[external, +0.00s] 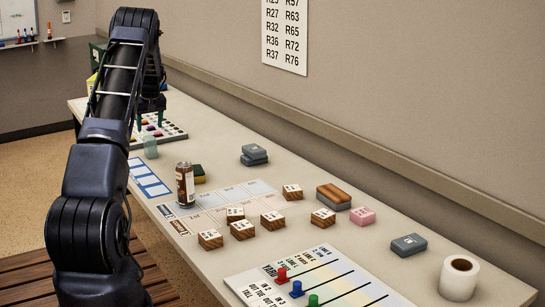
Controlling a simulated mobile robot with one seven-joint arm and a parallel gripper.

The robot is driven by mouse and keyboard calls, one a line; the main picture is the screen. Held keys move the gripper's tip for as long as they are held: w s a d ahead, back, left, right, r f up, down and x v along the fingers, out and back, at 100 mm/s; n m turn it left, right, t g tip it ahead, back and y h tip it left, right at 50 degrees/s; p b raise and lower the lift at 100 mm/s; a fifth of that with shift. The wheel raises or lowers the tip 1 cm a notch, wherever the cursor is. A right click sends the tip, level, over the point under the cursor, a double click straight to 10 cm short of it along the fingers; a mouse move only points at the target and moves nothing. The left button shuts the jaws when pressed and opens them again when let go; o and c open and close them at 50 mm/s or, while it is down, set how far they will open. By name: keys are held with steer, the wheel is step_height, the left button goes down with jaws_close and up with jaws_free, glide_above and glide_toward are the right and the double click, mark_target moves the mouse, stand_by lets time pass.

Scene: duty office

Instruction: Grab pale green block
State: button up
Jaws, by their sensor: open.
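My gripper (151,121) hangs at the far end of my arm, open and pointing down. It is above the tray area, higher in the picture than the pale green object and apart from it. My arm hides part of the counter behind it.
Several wooden blocks (271,220), grey blocks (254,150), a pink block (362,215) and a paper roll (459,277) lie along the counter. The wall bounds the right side.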

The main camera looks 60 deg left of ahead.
mark_target(150, 145)
steer(key=shift+x, duration=5.45)
steer(key=shift+w, duration=0.1)
steer(key=c, duration=1.3)
